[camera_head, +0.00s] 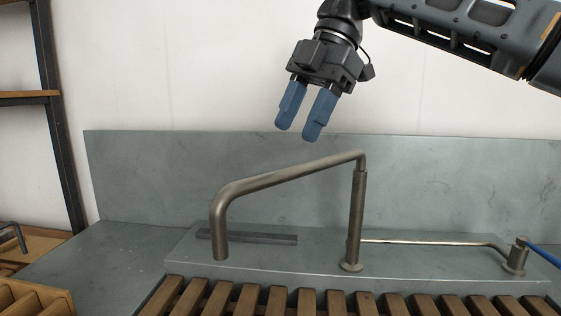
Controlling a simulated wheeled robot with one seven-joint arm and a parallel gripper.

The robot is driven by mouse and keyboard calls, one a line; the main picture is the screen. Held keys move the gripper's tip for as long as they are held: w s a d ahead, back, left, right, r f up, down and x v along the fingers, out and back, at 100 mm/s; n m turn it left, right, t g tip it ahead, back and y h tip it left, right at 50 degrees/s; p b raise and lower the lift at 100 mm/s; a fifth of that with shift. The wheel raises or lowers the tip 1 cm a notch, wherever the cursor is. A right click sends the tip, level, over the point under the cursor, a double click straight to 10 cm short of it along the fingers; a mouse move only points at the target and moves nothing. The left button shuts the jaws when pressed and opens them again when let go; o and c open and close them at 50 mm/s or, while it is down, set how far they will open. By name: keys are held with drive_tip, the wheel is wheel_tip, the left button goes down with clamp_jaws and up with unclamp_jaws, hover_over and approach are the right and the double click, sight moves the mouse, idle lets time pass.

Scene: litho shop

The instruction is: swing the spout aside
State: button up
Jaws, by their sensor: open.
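The spout (285,174) is a bent metal tube on an upright post (356,215). Its arm reaches from the top of the post to the left and ends in a downturned outlet over the front of the grey ledge. My gripper (297,132) is open and empty, with its two blue fingers pointing down. In the picture it is above the spout's arm, apart from it. How far it is from the spout in depth I cannot tell.
A wooden slatted rack (270,302) lies in front of the ledge. A thin metal rod (430,242) runs right from the post to a small fitting (516,256) with a blue hose (543,256). A grey backsplash (130,175) stands behind. Shelving (52,110) is at the left.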

sight(280, 171)
drive_tip(key=shift+x, duration=3.85)
clamp_jaws()
